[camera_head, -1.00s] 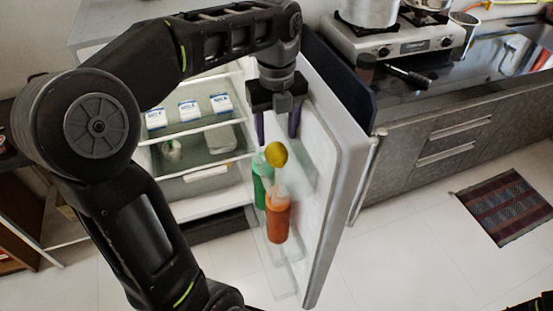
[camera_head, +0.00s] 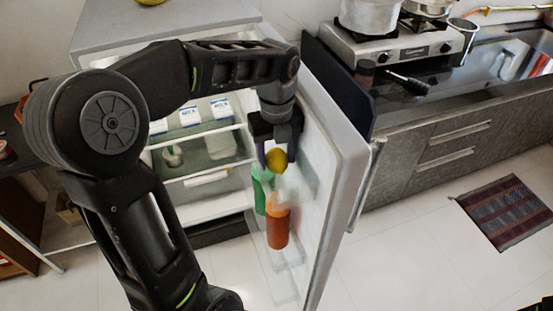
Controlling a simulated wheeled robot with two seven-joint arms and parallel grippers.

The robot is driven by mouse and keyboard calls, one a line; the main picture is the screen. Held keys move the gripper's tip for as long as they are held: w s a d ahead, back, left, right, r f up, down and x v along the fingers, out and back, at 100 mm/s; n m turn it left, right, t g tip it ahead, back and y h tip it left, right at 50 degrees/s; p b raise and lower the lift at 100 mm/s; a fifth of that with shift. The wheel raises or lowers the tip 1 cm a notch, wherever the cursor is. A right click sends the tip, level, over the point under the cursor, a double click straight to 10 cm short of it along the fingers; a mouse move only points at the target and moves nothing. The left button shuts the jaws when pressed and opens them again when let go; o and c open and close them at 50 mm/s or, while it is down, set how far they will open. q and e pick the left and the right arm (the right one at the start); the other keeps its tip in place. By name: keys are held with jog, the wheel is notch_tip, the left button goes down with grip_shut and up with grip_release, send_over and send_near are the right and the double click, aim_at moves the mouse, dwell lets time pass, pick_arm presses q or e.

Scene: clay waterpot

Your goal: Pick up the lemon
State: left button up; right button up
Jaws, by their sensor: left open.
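The yellow lemon (camera_head: 277,161) sits at the open fridge door (camera_head: 329,175), above the bottles. My left gripper (camera_head: 278,155) points down with its two dark fingers apart, one on each side of the lemon. The near finger tips reach about the lemon's height. I cannot tell whether either finger touches it. What the lemon rests on is not clear. My right gripper does not show; only a dark bit of my body is at the bottom right corner.
An orange bottle (camera_head: 278,222) and a green bottle (camera_head: 260,190) stand in the door below the lemon. Milk cartons (camera_head: 190,115) stand on a fridge shelf. A stove (camera_head: 392,45) with pots is on the counter at the right. Open floor lies right of the door.

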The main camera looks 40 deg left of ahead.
aim_at(275, 153)
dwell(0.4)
pick_arm(q)
jog(key=c, duration=1)
jog(key=shift+s+a+r+b, duration=0.1)
jog(key=shift+a+r+b, duration=0.05)
jog(key=shift+r+b, duration=0.25)
notch_tip(275, 153, up, 5)
jog(key=shift+f, duration=0.1)
notch_tip(275, 153, up, 6)
jog(key=p, duration=0.5)
jog(key=s+a, duration=0.3)
jog(key=s, duration=0.2)
jog(key=s+a, duration=0.4)
jog(key=s, duration=0.1)
jog(key=s+a, duration=0.4)
jog(key=s, duration=0.2)
jog(key=shift+a, duration=0.15)
